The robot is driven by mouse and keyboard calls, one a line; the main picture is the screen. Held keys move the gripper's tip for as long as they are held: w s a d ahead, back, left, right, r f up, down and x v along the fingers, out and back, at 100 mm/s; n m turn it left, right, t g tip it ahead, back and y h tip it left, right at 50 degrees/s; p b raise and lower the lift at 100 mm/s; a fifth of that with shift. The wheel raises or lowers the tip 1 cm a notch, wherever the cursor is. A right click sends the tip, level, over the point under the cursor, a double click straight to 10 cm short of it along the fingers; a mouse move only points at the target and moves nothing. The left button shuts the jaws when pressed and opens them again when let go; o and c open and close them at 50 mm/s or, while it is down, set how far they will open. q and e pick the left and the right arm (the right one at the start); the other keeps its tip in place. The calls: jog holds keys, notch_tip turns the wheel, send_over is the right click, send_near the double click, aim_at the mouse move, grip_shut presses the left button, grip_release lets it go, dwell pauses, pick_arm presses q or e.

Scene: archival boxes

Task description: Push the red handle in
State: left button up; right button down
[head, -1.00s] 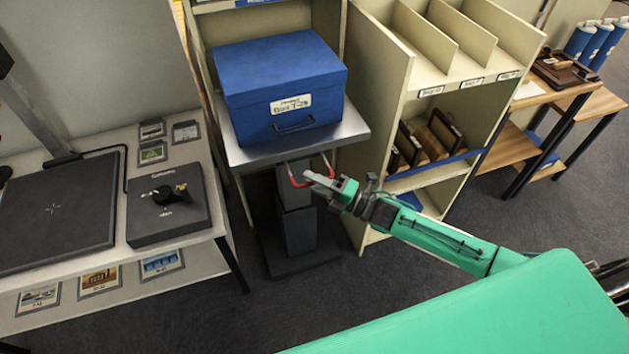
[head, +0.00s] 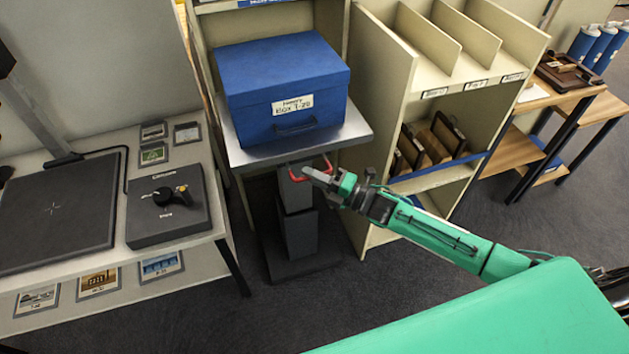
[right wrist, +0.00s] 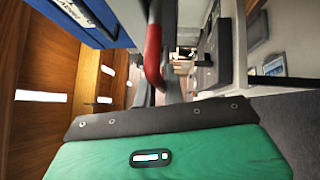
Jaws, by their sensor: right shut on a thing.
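The red handle (head: 298,176) is at the front edge of the grey platform (head: 352,131) of a dark lift stand. It sits close under the platform's edge. My right gripper (head: 314,175) is shut on the right part of the handle, reaching in from the right. In the right wrist view the red handle (right wrist: 153,58) runs down to the front of my gripper, where its grip is partly hidden. My left gripper is not in view.
A blue archival box (head: 283,92) stands on the platform. A cream shelf unit (head: 383,120) is close on the right. A table (head: 222,216) with a dark control box (head: 168,207) is on the left. The floor in front of the stand is clear.

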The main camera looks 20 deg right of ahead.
jog(key=c, duration=1.5)
grip_release()
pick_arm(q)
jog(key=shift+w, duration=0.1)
